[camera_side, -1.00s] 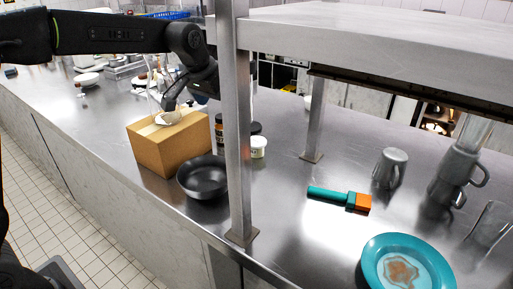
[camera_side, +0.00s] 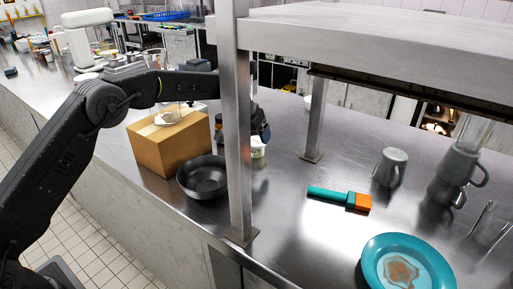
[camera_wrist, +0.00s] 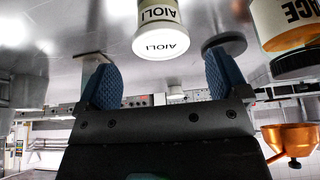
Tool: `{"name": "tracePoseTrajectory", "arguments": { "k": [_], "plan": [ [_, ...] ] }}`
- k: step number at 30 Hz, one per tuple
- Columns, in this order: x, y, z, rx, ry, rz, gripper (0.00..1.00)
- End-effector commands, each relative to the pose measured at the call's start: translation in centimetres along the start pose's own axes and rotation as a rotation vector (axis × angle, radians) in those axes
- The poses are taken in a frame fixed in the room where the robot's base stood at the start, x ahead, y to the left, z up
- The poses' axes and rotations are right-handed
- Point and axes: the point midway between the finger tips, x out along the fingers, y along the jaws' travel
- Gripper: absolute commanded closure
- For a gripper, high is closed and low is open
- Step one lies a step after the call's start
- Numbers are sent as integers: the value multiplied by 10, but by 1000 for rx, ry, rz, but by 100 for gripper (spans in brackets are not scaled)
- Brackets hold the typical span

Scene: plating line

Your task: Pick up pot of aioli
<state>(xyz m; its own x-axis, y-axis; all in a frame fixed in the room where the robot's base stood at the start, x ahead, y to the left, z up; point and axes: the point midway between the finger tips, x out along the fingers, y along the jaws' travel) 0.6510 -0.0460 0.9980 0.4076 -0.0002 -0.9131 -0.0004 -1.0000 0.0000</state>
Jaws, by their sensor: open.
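The pot of aioli (camera_wrist: 160,38) is a white tub with dark AIOLI lettering, seen upside down at the top middle of the wrist view. In the side view the pot (camera_side: 258,149) shows only partly, behind the steel post and my gripper. My gripper (camera_wrist: 155,88) is open, with its two blue pads apart. The pot lies ahead of the gap between the pads, and nothing is held. In the side view my gripper (camera_side: 263,132) is just above or beside the pot, partly hidden by the post.
A steel post (camera_side: 238,150) stands in front of my gripper. A cardboard box (camera_side: 168,146) and a black bowl (camera_side: 203,177) are to the left. A teal brush (camera_side: 338,197) and plate (camera_side: 378,252) lie to the right.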

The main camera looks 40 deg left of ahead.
Motion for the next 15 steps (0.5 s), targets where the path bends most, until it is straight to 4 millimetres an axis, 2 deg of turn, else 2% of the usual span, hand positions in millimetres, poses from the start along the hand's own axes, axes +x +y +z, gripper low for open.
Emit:
{"name": "tracePoseTrajectory", "arguments": {
  "k": [5, 12, 15],
  "plan": [
    [11, 0, 0, 0, 0, 0, 7],
    [46, -1, 0, 0, 0, 0, 7],
    [55, -1, -1, -1, 2, -1, 7]
  ]
}}
